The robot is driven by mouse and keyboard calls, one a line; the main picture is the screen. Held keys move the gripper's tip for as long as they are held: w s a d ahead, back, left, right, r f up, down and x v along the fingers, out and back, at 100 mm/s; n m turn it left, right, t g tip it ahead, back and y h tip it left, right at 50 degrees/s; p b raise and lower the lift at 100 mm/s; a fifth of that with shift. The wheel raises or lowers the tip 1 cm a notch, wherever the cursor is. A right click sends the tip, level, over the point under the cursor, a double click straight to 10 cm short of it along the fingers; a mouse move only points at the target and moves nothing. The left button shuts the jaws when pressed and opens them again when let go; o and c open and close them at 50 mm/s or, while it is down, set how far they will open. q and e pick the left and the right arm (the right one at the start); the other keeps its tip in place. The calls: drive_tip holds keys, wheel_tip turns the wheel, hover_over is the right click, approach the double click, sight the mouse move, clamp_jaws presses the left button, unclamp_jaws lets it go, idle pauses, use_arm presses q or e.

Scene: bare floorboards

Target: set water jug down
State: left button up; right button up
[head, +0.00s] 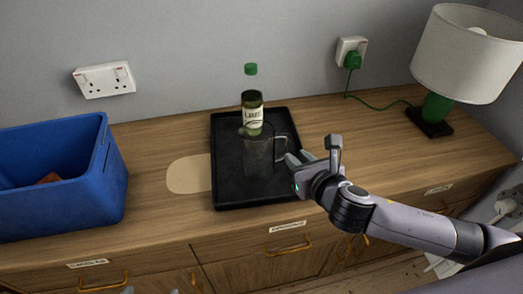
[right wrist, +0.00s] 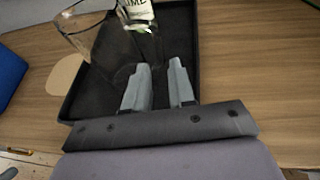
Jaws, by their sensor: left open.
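The clear glass water jug (head: 258,158) stands upright on the black tray (head: 228,190), its handle facing right. It also shows at the upper left in the right wrist view (right wrist: 85,35). My right gripper (head: 299,158) is just right of the jug's handle, over the tray's right edge. Its fingers (right wrist: 159,68) are apart with nothing between them, clear of the jug. Only a small grey tip of my left gripper (head: 127,290) shows at the bottom edge of the head view, away from the jug.
A green-capped bottle (head: 252,115) stands behind the jug on the tray. A beige oval patch (head: 187,174) lies left of the tray, partly under or beside it. A blue crate (head: 70,195) is at left. A lamp (head: 460,60) with a green cord stands at right. Counter between tray and lamp is clear.

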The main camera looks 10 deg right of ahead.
sight(288, 149)
drive_tip(key=shift+x, duration=3.45)
drive_tip(key=shift+r, duration=0.1)
clamp_jaws()
